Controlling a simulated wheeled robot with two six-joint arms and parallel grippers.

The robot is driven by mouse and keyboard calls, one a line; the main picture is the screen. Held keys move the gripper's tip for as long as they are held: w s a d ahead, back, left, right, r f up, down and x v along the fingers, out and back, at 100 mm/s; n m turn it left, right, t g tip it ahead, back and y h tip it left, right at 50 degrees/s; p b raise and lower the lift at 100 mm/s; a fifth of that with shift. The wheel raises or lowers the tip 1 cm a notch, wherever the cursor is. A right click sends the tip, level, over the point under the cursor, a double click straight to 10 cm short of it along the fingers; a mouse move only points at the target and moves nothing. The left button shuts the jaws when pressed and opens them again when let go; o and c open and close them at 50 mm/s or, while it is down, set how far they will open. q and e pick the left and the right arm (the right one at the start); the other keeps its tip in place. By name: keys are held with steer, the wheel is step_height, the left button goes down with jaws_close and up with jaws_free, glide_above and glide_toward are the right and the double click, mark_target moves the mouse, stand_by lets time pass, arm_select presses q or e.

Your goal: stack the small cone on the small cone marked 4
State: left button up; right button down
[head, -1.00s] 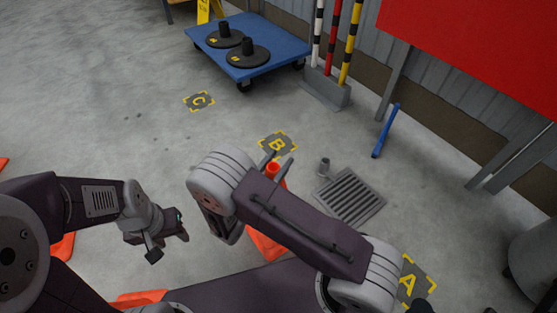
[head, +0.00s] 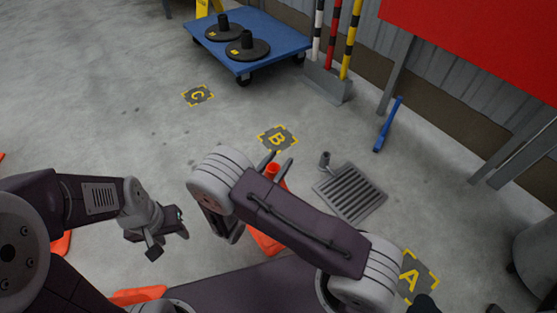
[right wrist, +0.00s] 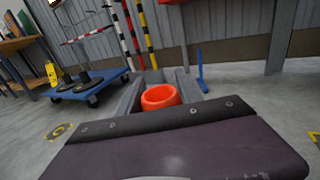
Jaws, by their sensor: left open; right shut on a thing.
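My right gripper (head: 276,166) is shut on an orange small cone (head: 272,170), gripping it near its top. Part of the cone's orange base (head: 265,243) shows below my arm, and my arm hides the rest. In the right wrist view the cone's open top (right wrist: 160,97) sits between the fingers. My left gripper (head: 166,240) is open and empty at the left. Other orange pieces show at the bottom (head: 138,295) and behind my left arm (head: 61,244). They are mostly hidden, and I cannot read a 4 on any.
Floor marks B (head: 277,138), C (head: 197,95) and A (head: 411,276) lie on grey concrete. A floor grate (head: 349,193) is right of the held cone. A blue cart (head: 268,58) bears two black bases. A blue bat-like object (head: 388,124) stands right. The upper left floor is clear.

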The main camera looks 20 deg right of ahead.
steer(key=shift+f+b, duration=3.1)
steer(key=shift+f, duration=1.7)
steer(key=c, duration=0.7)
jaws_free()
steer(key=shift+r, duration=0.1)
steer(key=p+v, duration=0.5)
steer(key=v, duration=0.3)
steer(key=shift+s+a+r, duration=0.15)
steer(key=shift+s+a, duration=0.25)
